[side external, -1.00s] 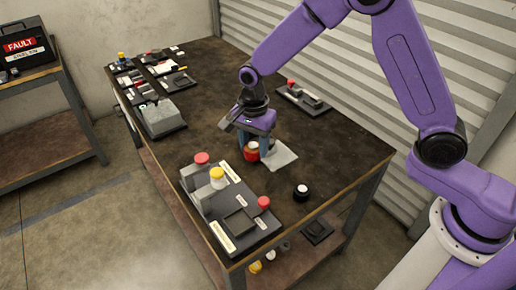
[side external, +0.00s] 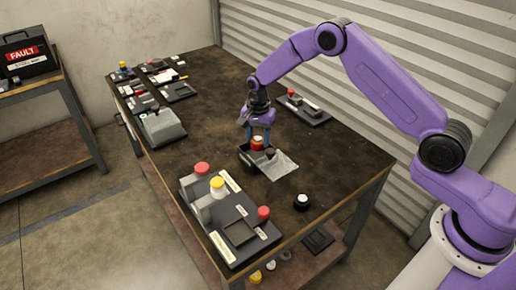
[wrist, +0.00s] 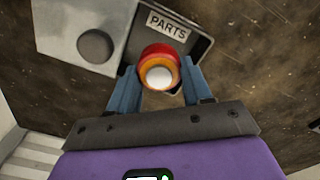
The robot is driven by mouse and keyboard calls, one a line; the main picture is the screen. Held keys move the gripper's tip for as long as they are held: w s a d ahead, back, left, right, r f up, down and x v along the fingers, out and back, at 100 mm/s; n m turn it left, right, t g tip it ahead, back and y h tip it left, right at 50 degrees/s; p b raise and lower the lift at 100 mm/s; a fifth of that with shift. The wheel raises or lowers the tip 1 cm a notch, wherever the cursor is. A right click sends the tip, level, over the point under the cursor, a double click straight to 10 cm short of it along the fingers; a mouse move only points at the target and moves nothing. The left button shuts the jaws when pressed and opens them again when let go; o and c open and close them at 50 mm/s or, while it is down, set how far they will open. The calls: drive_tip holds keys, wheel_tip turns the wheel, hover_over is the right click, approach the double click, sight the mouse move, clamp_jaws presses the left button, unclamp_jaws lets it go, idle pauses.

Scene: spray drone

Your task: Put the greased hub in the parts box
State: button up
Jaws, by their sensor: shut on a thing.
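The hub (side external: 257,143) is a small red cylinder; the wrist view shows its orange band and pale round top (wrist: 160,77). My gripper (side external: 258,136) is shut on it, with a blue finger on each side. The parts box (wrist: 200,50) is dark, with a white PARTS label. In the side view it shows as a dark box (side external: 246,160) just below the hub. The hub overlaps the box's edge in the wrist view; its exact height above it is hard to tell. The hub's underside is hidden.
A grey sheet (side external: 284,168) adjoins the box, with a dark round piece (wrist: 95,45) on it. A fixture board (side external: 240,230) with red and yellow knobs stands front left. The table's right side is mostly clear.

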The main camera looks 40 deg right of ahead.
sight(258, 147)
drive_tip(key=shift+f, duration=2.1)
drive_tip(key=shift+f, duration=0.1)
drive_tip(key=o, duration=1)
drive_tip(key=shift+c, duration=0.2)
wheel_tip(258, 147, up, 12)
drive_tip(key=shift+r, duration=0.1)
drive_tip(key=shift+a, duration=0.1)
